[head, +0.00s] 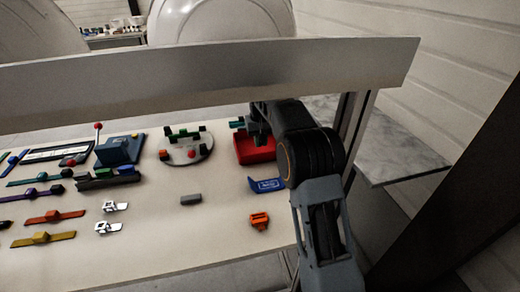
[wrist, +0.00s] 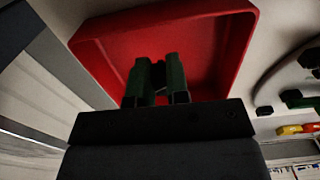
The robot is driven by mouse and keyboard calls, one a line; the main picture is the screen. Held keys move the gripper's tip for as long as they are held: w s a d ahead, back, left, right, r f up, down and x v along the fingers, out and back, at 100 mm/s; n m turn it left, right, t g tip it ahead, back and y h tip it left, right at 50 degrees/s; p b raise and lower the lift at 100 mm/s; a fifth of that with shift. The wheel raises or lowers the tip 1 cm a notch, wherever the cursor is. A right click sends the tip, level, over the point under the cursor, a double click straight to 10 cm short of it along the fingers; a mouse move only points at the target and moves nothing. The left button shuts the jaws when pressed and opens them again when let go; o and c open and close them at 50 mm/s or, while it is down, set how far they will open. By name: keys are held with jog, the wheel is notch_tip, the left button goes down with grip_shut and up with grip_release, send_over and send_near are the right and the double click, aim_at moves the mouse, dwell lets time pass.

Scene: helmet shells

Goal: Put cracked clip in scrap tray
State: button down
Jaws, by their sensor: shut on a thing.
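The red tray (head: 262,152) stands at the right end of the white table; its red rim and floor fill much of the wrist view (wrist: 92,52).
A blue plate with white marks (head: 266,185) and an orange part (head: 260,220) lie in front of the tray. A round fixture (head: 186,152) stands to its left. A wide beam (head: 210,75) crosses above the table; a post (head: 358,130) stands right.

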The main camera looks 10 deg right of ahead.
jog(key=shift+f+b, duration=0.35)
jog(key=shift+f, duration=1.4)
jog(key=shift+f, duration=0.15)
jog(key=c, duration=1.1)
grip_release()
notch_tip(320, 180, up, 12)
jog(key=p, duration=0.3)
jog(key=shift+r, duration=0.2)
